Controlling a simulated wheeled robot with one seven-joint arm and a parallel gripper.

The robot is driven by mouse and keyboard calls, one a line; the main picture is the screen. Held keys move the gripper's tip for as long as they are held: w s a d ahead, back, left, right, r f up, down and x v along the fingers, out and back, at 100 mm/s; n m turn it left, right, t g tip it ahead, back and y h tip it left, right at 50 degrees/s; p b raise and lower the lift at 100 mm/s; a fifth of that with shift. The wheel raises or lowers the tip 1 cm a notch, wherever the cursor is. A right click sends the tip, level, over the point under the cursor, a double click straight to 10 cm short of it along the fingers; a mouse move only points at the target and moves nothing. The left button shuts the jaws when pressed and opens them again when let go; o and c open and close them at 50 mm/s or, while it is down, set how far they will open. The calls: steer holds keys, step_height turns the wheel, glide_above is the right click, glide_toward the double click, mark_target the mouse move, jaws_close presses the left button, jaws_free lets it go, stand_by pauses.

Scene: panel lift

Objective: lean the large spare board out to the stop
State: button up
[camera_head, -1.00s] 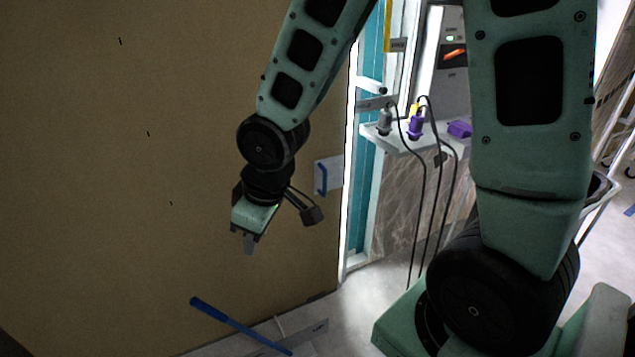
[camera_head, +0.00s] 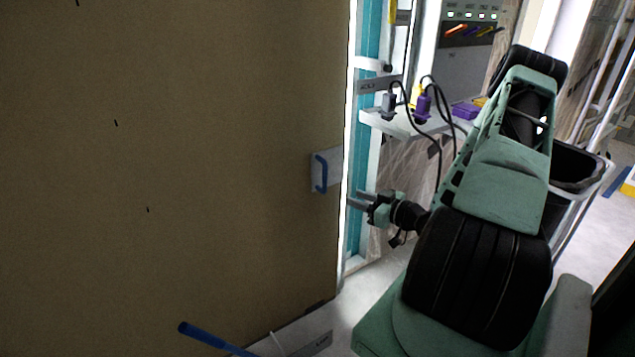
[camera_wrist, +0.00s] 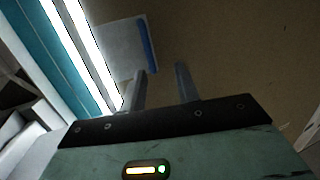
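The large brown board (camera_head: 200,180) stands upright and fills the left of the head view. A blue handle (camera_head: 321,173) on a grey plate (camera_head: 332,168) is fixed near its right edge. My gripper (camera_head: 357,200) is just right of that edge, a little below the handle, with its fingers pointing left. In the wrist view the fingers of my gripper (camera_wrist: 161,70) are parted with nothing between them. The blue handle (camera_wrist: 147,42) lies beyond their tips, apart from them. I cannot identify the stop for certain.
A blue bar (camera_head: 212,339) and a grey labelled plate (camera_head: 310,344) are low by the board's foot. Right of the board are a bright white and teal frame, a shelf (camera_head: 400,124) with plugs and hanging black cables, and a dark bin (camera_head: 578,165).

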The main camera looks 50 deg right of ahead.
mark_target(326, 178)
steer(key=shift+m+t+h, duration=0.6)
steer(key=shift+t, duration=0.1)
steer(key=w, duration=0.5)
steer(key=w+d, duration=0.1)
steer(key=w, duration=0.4)
steer(key=w+d, duration=0.1)
steer(key=w, duration=0.4)
steer(key=shift+d+f, duration=0.15)
steer(key=shift+d, duration=0.05)
jaws_close()
stand_by(0.5)
